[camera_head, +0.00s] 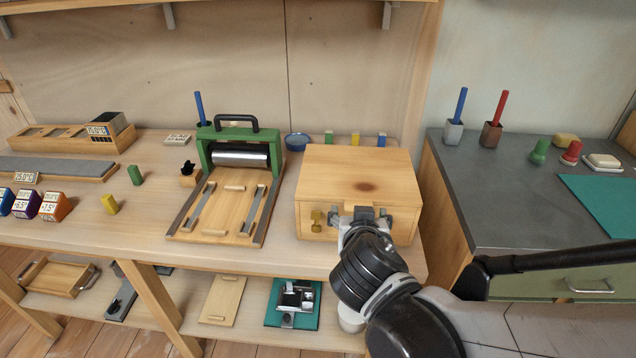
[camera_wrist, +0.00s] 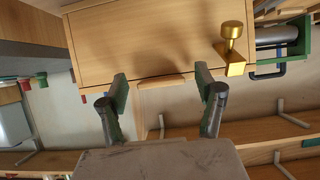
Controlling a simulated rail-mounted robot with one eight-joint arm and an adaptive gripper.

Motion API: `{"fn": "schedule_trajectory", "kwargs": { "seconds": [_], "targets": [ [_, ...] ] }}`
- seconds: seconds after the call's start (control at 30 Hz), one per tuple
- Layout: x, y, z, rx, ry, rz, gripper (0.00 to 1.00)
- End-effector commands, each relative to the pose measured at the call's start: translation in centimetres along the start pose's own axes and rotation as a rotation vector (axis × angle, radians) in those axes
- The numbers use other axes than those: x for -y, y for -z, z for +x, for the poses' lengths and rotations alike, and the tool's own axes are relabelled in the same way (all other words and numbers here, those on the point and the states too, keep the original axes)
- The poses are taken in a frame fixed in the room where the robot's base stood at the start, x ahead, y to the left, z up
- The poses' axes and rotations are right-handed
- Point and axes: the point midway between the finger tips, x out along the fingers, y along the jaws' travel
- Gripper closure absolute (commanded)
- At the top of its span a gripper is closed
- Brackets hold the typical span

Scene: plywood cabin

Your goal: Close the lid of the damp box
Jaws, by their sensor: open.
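The damp box appears to be the pale wooden box (camera_head: 318,205) at the right end of the wooden bench. Its lid (camera_head: 350,170) lies flat across the top in the head view; I cannot tell whether it is fully seated. A brass latch or knob (camera_head: 316,220) is on the front face, and it also shows in the wrist view (camera_wrist: 232,48). My gripper (camera_head: 362,216) is at the front of the box. In the wrist view my gripper (camera_wrist: 160,95) is open, with its fingers either side of a small wooden tab (camera_wrist: 165,82) at the box's edge.
A green press (camera_head: 240,150) with a metal roller stands left of the box. A blue bowl (camera_head: 297,141) and small coloured blocks sit behind it. A grey counter (camera_head: 475,190) is on the right.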

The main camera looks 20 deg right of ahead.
Motion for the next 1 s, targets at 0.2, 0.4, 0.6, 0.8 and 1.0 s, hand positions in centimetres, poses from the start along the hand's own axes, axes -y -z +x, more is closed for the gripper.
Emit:
{"fn": "schedule_trajectory", "kwargs": {
  "seconds": [0.2,0.4,0.6,0.8,1.0],
  "targets": [
    [0.0,-0.1,-1.6,-0.001,0.003,-0.001,0.33],
    [0.1,-0.1,-3.0,0.000,0.004,-0.001,0.33],
    [0.1,-0.1,-4.3,0.000,0.004,-0.001,0.33],
    [0.1,-0.1,-5.7,0.000,0.003,-0.001,0.33],
    [0.1,-0.1,-7.1,0.001,0.004,-0.001,0.33]
  ]
}}
